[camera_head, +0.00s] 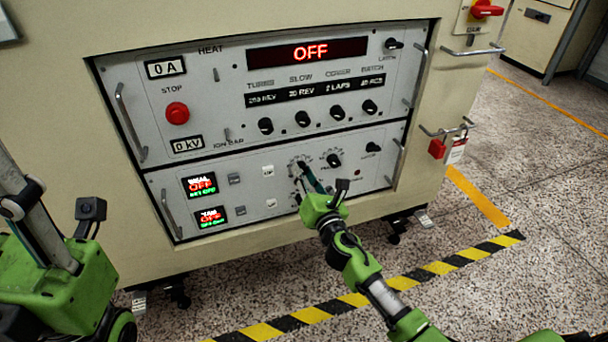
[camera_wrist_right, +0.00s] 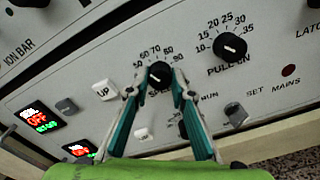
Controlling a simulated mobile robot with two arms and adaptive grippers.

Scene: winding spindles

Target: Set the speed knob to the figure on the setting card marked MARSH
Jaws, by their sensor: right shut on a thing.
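A black knob (camera_wrist_right: 160,75) on the lower grey panel (camera_wrist_right: 60,70) has a dial scale around it, with figures from about 50 to 90 readable. My right gripper (camera_wrist_right: 162,80) has its two teal-lined fingers closed on either side of this knob. In the head view the right gripper (camera_head: 308,180) reaches the same dial, and its fingers partly cover it. No setting card marked MARSH can be made out. Only part of my left arm (camera_head: 60,270) shows; its fingertips do not.
A PULL ON knob (camera_wrist_right: 230,46) sits to the right of the held knob. A white UP button (camera_wrist_right: 104,90) and a grey toggle (camera_wrist_right: 236,114) are close by. The upper panel has a red STOP button (camera_head: 177,113) and a display (camera_head: 307,53) reading OFF.

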